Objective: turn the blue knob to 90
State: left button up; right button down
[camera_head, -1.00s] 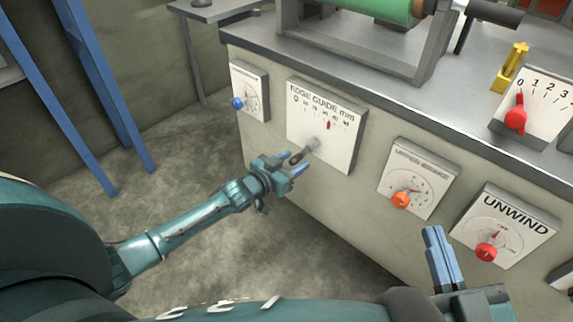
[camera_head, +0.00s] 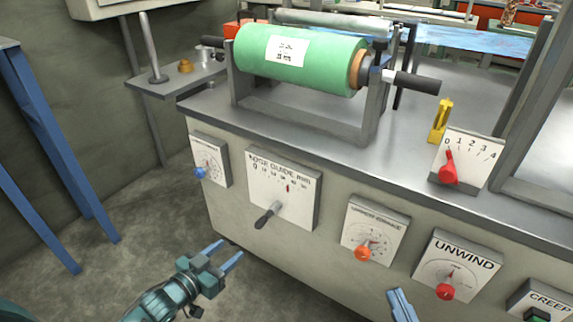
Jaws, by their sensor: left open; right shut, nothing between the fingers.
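The blue knob (camera_head: 200,172) sits at the lower left of a small white dial plate (camera_head: 209,158) on the machine's front, at the far left of the row of panels. The dial's print is too small to read. My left gripper (camera_head: 222,255) is open and empty, in front of the machine, below and slightly right of the blue knob and apart from it. My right gripper (camera_head: 402,304) shows only its blue fingertips at the bottom edge, shut and empty, below the orange knob's panel.
The edge guide panel with a dark lever (camera_head: 267,215) is right of the blue knob. Further right are an orange knob (camera_head: 363,253) and a red unwind knob (camera_head: 445,291). A green roll (camera_head: 300,60) lies on top. Blue posts (camera_head: 45,140) stand left.

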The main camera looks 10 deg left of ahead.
aim_at(199, 173)
jog(key=k+j, duration=0.25)
jog(key=k, duration=0.2)
jog(key=k+j, duration=0.25)
jog(key=k, duration=0.25)
